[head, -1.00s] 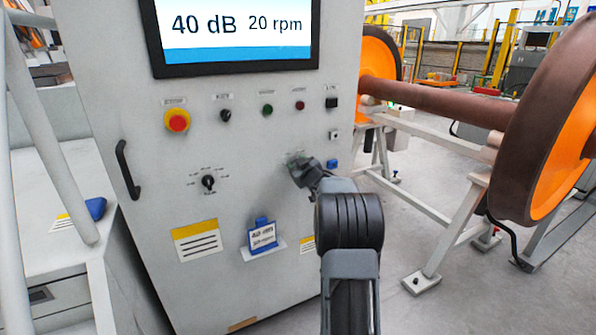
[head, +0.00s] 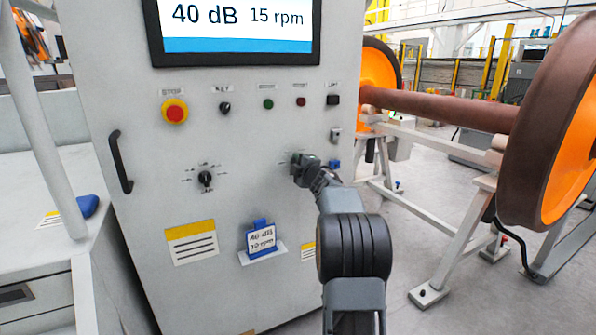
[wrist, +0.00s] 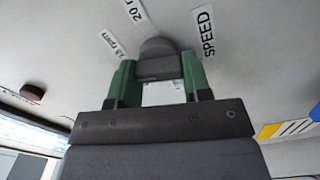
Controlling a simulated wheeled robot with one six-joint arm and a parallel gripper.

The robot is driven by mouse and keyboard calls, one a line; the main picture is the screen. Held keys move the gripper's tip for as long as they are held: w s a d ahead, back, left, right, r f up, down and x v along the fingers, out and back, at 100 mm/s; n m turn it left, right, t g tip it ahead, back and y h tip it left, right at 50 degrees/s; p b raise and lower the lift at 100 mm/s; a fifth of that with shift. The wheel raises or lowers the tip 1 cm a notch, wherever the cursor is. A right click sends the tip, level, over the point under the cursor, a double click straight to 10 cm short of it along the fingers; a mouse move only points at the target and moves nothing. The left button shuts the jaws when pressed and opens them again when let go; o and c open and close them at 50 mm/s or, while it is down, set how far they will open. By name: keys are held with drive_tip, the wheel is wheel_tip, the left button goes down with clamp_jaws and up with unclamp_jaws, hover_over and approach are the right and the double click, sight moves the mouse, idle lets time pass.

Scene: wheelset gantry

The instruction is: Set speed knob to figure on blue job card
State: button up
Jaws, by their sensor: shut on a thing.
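My gripper (head: 298,163) is at the panel's right side, shut on the speed knob. In the wrist view the green fingertips (wrist: 155,80) stand on both sides of the dark speed knob (wrist: 158,47), next to a "SPEED" label (wrist: 208,32) and labels that read about "15 rpm" and "20 r...". In the head view the gripper hides the knob. The blue job card (head: 261,239) reads "40 dB" and "15 rpm" and stands on a small ledge. The screen (head: 238,18) shows "40 dB 15 rpm".
A second knob (head: 206,179) is left of my gripper. Above are a red stop button (head: 174,112), a key switch (head: 225,108) and small buttons. A black handle (head: 120,162) is at the panel's left. The orange wheelset (head: 555,120) stands on the right.

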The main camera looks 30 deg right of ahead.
drive_tip(key=n+b, duration=0.1)
drive_tip(key=n, duration=0.2)
drive_tip(key=n+b, duration=0.1)
drive_tip(key=shift+f+b, duration=0.25)
drive_tip(key=shift+b, duration=0.1)
drive_tip(key=shift+n+b, duration=0.95)
drive_tip(key=shift+n, duration=1.15)
drive_tip(key=o, duration=0.9)
drive_tip(key=s, duration=0.4)
drive_tip(key=s+a, duration=0.1)
drive_tip(key=s, duration=0.8)
drive_tip(key=shift+s+a, duration=0.35)
drive_tip(key=shift+a, duration=0.05)
